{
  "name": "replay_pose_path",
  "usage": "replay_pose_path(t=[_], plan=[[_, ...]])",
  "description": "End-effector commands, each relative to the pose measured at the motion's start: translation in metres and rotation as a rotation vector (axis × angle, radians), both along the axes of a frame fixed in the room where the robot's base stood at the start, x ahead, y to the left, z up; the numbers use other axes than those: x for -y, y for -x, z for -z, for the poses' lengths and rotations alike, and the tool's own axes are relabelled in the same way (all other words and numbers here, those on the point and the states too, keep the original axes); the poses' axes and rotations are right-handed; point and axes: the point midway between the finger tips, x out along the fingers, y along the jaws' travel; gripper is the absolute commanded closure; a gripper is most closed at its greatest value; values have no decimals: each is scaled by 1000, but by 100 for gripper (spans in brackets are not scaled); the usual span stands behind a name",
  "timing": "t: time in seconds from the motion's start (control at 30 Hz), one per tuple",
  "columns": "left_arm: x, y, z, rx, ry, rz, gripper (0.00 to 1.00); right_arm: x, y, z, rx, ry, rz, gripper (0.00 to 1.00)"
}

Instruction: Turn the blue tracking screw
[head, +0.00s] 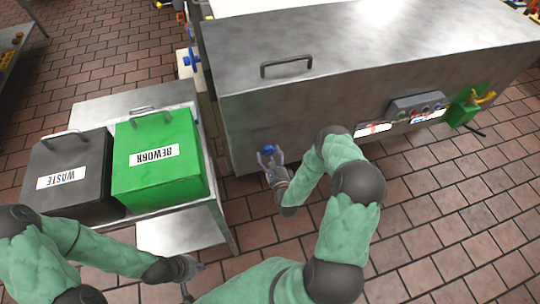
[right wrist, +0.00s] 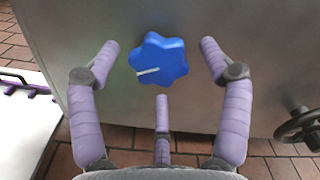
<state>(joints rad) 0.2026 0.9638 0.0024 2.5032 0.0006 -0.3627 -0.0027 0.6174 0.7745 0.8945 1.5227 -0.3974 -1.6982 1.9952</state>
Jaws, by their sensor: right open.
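The blue tracking screw (right wrist: 160,60) is a star-shaped knob with a white mark pointing to the left in the right wrist view. It sits on the grey metal side of the machine. It also shows in the head view (head: 266,150), partly hidden by my fingers. My right gripper (right wrist: 160,75) is open, with its three purple fingers spread around the knob. A gap shows between the fingers and the knob. In the head view my right gripper (head: 269,159) is at the machine's near side. My left gripper (head: 192,274) is low at the left, away from the screw; its opening is unclear.
A green REWORK bin (head: 190,187) and a dark WASTE bin (head: 95,150) stand on a metal cart (head: 212,205) left of the machine (head: 235,110). Another blue knob (head: 190,58) is farther back. A dark handwheel (right wrist: 302,128) is right of the screw. Tiled floor lies in front.

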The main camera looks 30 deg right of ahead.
Motion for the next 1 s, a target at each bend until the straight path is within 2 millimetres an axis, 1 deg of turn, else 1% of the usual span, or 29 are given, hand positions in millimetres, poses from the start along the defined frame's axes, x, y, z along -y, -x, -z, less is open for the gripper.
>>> replay_pose_path(t=[0.17,0.4,0.6,0.7,0.8,1.0], plan=[[0,0,0,0,0,0,100,-5,24,1,-3,-2,2,21],[0,0,0,0,0,0,100,-16,71,1,-4,-3,3,21],[0,0,0,0,0,0,100,-23,100,1,-4,-1,3,21],[0,0,0,0,0,0,100,-25,108,1,-1,0,3,21],[0,0,0,0,0,0,100,-26,112,0,-1,1,2,21],[0,0,0,0,0,0,100,-27,113,0,0,1,1,21]])
